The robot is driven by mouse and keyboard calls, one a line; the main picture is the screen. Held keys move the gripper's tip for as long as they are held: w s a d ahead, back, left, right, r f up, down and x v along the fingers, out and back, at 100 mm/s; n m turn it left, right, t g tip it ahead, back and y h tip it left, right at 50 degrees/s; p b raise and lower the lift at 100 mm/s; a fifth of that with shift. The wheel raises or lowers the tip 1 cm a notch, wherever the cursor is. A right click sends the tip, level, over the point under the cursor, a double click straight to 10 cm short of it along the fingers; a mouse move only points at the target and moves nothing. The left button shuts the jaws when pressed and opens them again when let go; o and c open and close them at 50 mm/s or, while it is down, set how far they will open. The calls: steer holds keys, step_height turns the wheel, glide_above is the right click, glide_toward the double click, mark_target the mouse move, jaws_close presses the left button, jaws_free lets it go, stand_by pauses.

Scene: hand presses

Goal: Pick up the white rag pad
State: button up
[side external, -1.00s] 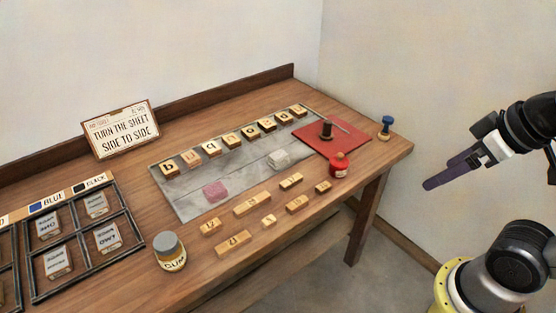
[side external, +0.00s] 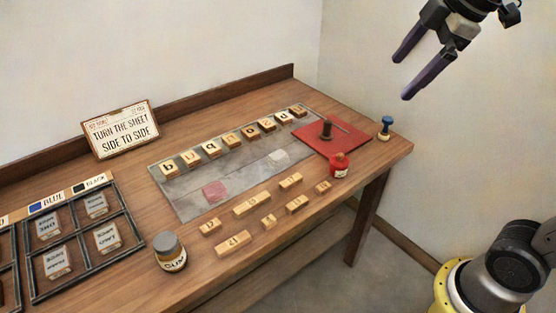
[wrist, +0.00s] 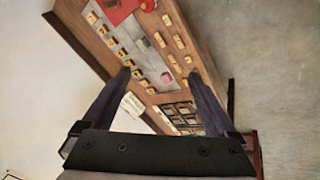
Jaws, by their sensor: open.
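The white rag pad (side external: 278,157) lies on the grey slab (side external: 180,193) on the wooden table, toward the slab's right half, near the red mat. In the wrist view the white rag pad (wrist: 144,43) looks small and pale. A pink pad (side external: 215,191) lies farther left on the same slab. My gripper (side external: 400,77) is open and empty, high above and to the right of the table, well apart from the pad. In the wrist view my gripper (wrist: 164,78) shows its two purple fingers spread on either side of the table.
Lettered blocks (side external: 213,148) line the slab's back edge, and several wooden blocks (side external: 252,206) lie in front.

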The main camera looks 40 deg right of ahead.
steer(key=w+r+n, duration=0.1)
steer(key=w+n, duration=0.1)
steer(key=w, duration=0.5)
steer(key=n+g, duration=0.4)
steer(key=n, duration=0.1)
glide_above(278, 155)
step_height(278, 155, down, 18)
steer(key=shift+n+g, duration=0.3)
steer(key=shift+g, duration=0.4)
steer(key=f, duration=1.6)
steer(key=shift+w+a+f, duration=0.1)
steer(key=shift+a+f, duration=0.25)
steer(key=shift+f, duration=0.05)
steer(key=shift+d+f, duration=0.2)
steer(key=shift+f, duration=1.2)
steer(key=shift+d+f, duration=0.15)
steer(key=shift+f, duration=1.25)
steer(key=shift+c, duration=0.3)
steer(key=c, duration=1.4)
